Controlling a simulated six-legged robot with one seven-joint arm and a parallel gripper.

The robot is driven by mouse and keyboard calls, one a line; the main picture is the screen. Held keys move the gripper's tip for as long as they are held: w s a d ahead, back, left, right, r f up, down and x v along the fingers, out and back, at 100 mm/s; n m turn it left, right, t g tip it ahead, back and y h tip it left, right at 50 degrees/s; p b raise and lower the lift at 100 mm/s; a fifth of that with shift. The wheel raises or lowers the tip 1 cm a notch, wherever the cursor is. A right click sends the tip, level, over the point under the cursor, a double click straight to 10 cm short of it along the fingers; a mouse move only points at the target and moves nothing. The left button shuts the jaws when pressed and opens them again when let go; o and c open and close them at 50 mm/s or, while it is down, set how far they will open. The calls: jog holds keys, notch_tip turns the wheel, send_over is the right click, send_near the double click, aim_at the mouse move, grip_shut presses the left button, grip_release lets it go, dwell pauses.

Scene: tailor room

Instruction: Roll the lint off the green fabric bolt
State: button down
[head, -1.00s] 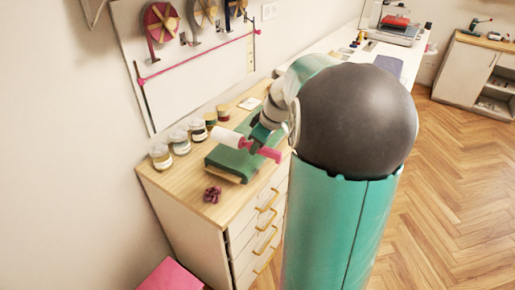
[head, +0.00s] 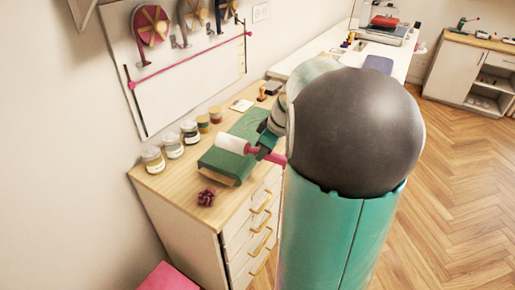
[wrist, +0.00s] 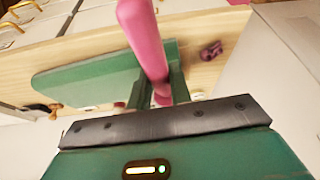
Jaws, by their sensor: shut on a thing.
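The green fabric bolt (head: 222,165) lies flat on the wooden top of a drawer cabinet. It also shows in the wrist view (wrist: 85,86). My gripper (head: 263,147) is shut on the pink handle (wrist: 145,40) of a lint roller, with the handle crossing between the fingers in the wrist view (wrist: 161,84). The white roller head (head: 231,143) points left and appears over the bolt. I cannot tell whether it touches the fabric. No lint is clear enough to make out. My large dark arm joint hides part of the cabinet's right side.
Several jars (head: 172,145) line the wall side of the cabinet top (head: 171,184). A dark purple bow-like object (head: 206,197) lies near the front edge, and a wooden stamp (head: 262,92) stands beyond the bolt. A pink box (head: 170,275) is on the floor; open floor lies right.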

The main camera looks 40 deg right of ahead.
aim_at(281, 156)
jog(key=shift+s+d, duration=0.35)
jog(key=shift+s, duration=0.5)
jog(key=shift+s+d, duration=0.35)
jog(key=shift+s, duration=0.5)
jog(key=shift+s+d, duration=0.35)
jog(key=shift+s, duration=0.5)
jog(key=shift+s, duration=0.1)
